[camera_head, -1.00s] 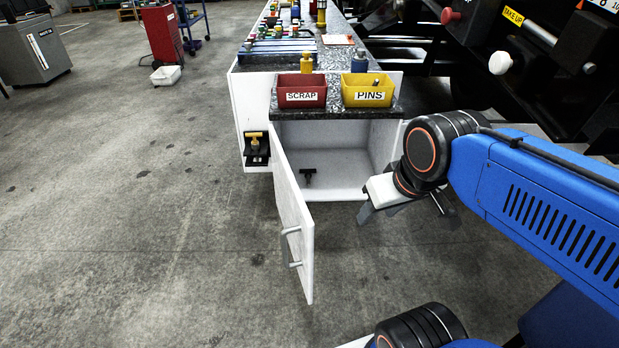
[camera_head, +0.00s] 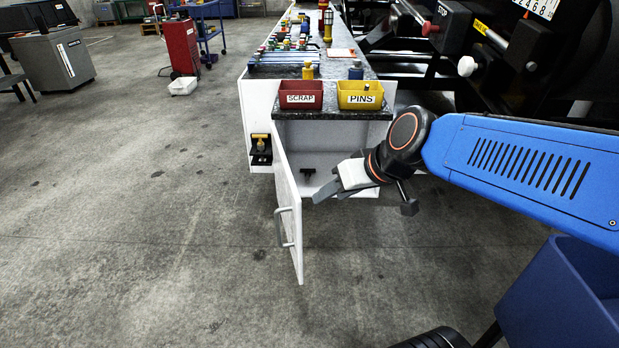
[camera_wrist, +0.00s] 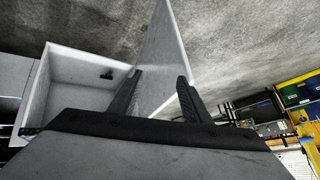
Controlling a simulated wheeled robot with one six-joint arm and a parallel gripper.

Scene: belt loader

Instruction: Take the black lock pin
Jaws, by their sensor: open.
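The black lock pin (camera_head: 308,172) lies on the floor of the open white cabinet (camera_head: 338,134), near its left side. It also shows in the wrist view as a small dark T-like shape (camera_wrist: 107,75) inside the cabinet. My gripper (camera_head: 322,193) is open and empty, at the cabinet's front opening, to the right of the pin and apart from it. In the wrist view its two fingers (camera_wrist: 157,92) stand apart, with the cabinet door (camera_wrist: 160,60) beyond them and the pin left of the left finger.
The cabinet door (camera_head: 288,215) stands open toward the front, left of my gripper. A red SCRAP bin (camera_head: 301,99) and a yellow PINS bin (camera_head: 360,101) sit on the counter above. A yellow-topped pin (camera_head: 260,142) is on the cabinet's left outer side.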

